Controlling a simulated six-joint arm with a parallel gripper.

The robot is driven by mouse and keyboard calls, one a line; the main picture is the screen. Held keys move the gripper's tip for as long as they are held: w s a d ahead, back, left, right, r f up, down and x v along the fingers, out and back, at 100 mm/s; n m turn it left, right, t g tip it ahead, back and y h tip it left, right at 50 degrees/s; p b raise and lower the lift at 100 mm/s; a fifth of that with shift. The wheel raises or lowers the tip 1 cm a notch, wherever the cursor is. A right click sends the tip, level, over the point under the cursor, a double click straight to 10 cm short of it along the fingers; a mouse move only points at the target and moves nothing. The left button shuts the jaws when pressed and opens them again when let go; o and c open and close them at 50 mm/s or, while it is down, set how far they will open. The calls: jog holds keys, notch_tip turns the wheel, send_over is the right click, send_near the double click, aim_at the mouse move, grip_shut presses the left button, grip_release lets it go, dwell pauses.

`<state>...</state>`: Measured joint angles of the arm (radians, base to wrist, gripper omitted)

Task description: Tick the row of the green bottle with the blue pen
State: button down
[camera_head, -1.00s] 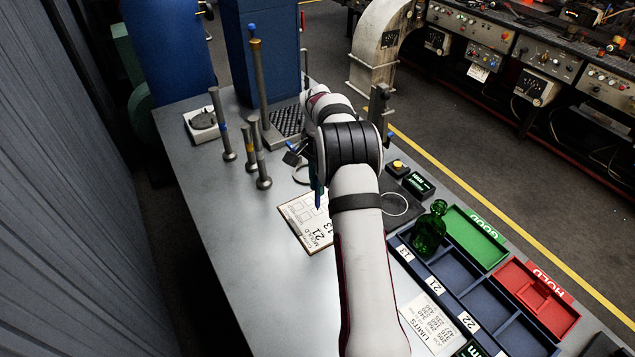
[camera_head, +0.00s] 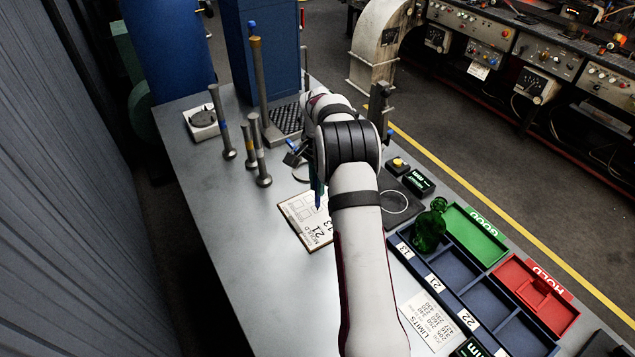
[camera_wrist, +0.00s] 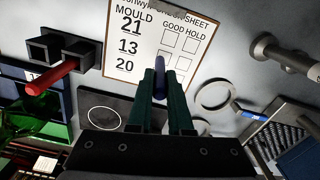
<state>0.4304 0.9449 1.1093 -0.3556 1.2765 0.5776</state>
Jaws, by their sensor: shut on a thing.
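The blue pen (camera_wrist: 159,78) is held between the dark green fingers of my gripper (camera_wrist: 160,90), which is shut on it. In the head view my gripper (camera_head: 317,190) is over the right part of the check sheet (camera_head: 295,213), partly behind my arm. In the wrist view the check sheet (camera_wrist: 145,45) shows rows 21, 13 and 20 with GOOD and HOLD boxes. The visible boxes look empty; the pen and fingers cover the area right of 20. I cannot tell whether the pen touches the paper. The green bottle (camera_head: 428,230) stands in the compartment labelled 13.
A green GOOD tray (camera_head: 474,238) and a red HOLD tray (camera_head: 535,290) lie right of the blue compartments. Several upright metal rods (camera_head: 262,165) stand left of the sheet. A red pen (camera_wrist: 50,78) sits in a black holder.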

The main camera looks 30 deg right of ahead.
jog(key=shift+w+d, duration=0.25)
jog(key=shift+d, duration=0.2)
dwell(0.7)
jog(key=shift+w+a+f, duration=0.1)
jog(key=shift+w+a, duration=0.3)
jog(key=shift+a, duration=0.3)
dwell(0.7)
notch_tip(320, 180, up, 6)
dwell(0.8)
dwell(0.4)
